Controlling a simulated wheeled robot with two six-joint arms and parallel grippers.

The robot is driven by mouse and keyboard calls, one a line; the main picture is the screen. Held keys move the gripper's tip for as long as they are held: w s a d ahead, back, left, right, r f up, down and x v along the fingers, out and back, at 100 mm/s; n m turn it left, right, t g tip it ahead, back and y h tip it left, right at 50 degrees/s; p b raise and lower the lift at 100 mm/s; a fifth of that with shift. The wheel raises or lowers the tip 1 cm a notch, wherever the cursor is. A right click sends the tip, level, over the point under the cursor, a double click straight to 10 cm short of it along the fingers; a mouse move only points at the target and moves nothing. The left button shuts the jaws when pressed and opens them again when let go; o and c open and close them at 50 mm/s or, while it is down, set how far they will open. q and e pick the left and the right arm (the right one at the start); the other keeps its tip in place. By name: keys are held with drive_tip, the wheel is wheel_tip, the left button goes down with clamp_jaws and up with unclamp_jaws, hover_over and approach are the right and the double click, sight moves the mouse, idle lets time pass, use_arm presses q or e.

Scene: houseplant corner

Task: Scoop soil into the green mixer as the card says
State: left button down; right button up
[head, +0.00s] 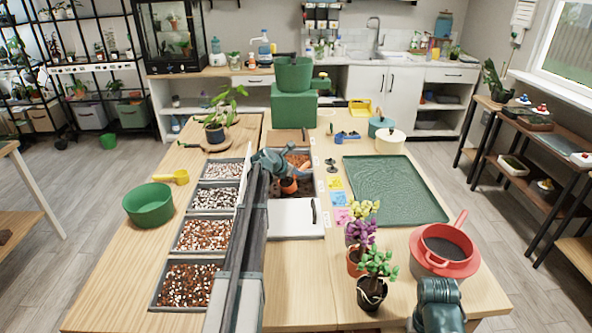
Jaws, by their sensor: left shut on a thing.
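The green mixer (293,108), a green block with a green bowl (293,74) on top, stands at the table's far middle. My left gripper (286,174) is over the middle bins, nearer me than the mixer. It is shut on a small orange scoop (289,186), partly hidden by the gripper. Below it is a dark bin (312,190); whether the scoop touches the soil or holds any, I cannot tell. Colored cards (336,183) lie right of the bins, their writing too small to read. My right arm's end (439,300) is at the lower right; its fingers cannot be made out.
A white lid (292,218) covers a near bin. Potted plants (372,290) and a red pot (444,248) stand right; the green tray (395,188) is empty.

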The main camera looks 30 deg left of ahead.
sight(306, 163)
use_arm(q)
drive_tip(key=shift+w+d+r+g+p, duration=0.15)
drive_tip(key=shift+w+r+g+p, duration=0.4)
drive_tip(key=shift+p, duration=0.5)
drive_tip(key=shift+w+d+r+g+p, duration=0.1)
drive_tip(key=shift+w+r+g+p, duration=0.25)
drive_tip(key=shift+r+p, duration=0.55)
drive_tip(key=shift+w+d+r+g+y+p, duration=0.1)
drive_tip(key=shift+w+r+g+y+p, duration=0.2)
drive_tip(key=shift+p, duration=0.45)
drive_tip(key=shift+w+d+r+g+y+p, duration=0.1)
drive_tip(key=shift+w+g+p, duration=0.2)
drive_tip(key=shift+p, duration=0.45)
drive_tip(key=shift+r+p, duration=0.95)
drive_tip(key=shift+p, duration=0.05)
drive_tip(key=shift+f, duration=0.15)
